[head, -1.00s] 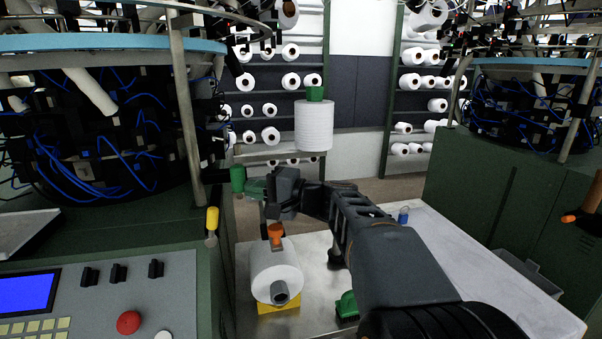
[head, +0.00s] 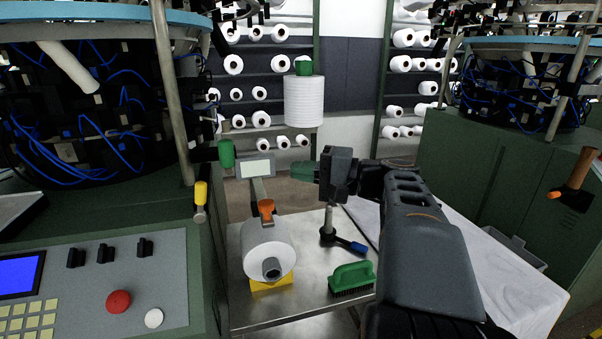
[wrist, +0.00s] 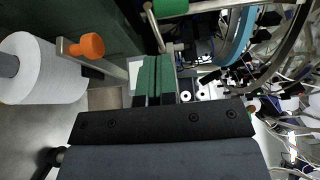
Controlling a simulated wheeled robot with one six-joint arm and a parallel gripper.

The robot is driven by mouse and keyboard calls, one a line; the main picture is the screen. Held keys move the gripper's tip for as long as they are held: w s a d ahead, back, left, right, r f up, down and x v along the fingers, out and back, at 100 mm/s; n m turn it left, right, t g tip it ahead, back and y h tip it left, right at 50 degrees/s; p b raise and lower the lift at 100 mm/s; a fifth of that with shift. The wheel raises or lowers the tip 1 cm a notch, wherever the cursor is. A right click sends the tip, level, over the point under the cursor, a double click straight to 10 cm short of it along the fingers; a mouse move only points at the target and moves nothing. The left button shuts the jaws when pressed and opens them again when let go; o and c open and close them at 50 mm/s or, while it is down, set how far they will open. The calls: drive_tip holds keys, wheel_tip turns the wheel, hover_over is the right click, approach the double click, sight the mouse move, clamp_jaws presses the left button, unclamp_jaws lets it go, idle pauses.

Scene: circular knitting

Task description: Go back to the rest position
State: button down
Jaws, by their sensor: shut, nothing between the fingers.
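My gripper (head: 303,171) is in the middle of the head view, raised above the metal table (head: 300,308) and pointing left. Its green fingers are together with nothing between them; they also show shut in the wrist view (wrist: 155,78). My arm reaches up from the lower right. The fingertips are apart from the green knob (head: 226,153) on the left machine and the small grey display panel (head: 255,168).
A white yarn cone (head: 268,245) lies on a yellow stand (head: 271,284), below an orange knob (head: 266,207). A green brush (head: 352,277) and a blue-handled tool (head: 345,242) lie nearby. Another cone (head: 304,102) stands upright behind. Machines flank both sides.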

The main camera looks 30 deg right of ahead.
drive_tip(key=shift+s+d, duration=0.3)
wheel_tip(320, 180, down, 16)
drive_tip(key=s+f+m+g+h+p, duration=0.1)
drive_tip(key=s+g+h+p, duration=0.15)
drive_tip(key=g+h, duration=0.45)
drive_tip(key=s+a+f+n+g+h+p, duration=0.2)
drive_tip(key=s+a+n+h, duration=0.3)
drive_tip(key=a+n, duration=0.5)
drive_tip(key=shift+s+f+h+p, duration=0.35)
drive_tip(key=shift+s+h+p, duration=0.05)
drive_tip(key=shift+s+p, duration=0.4)
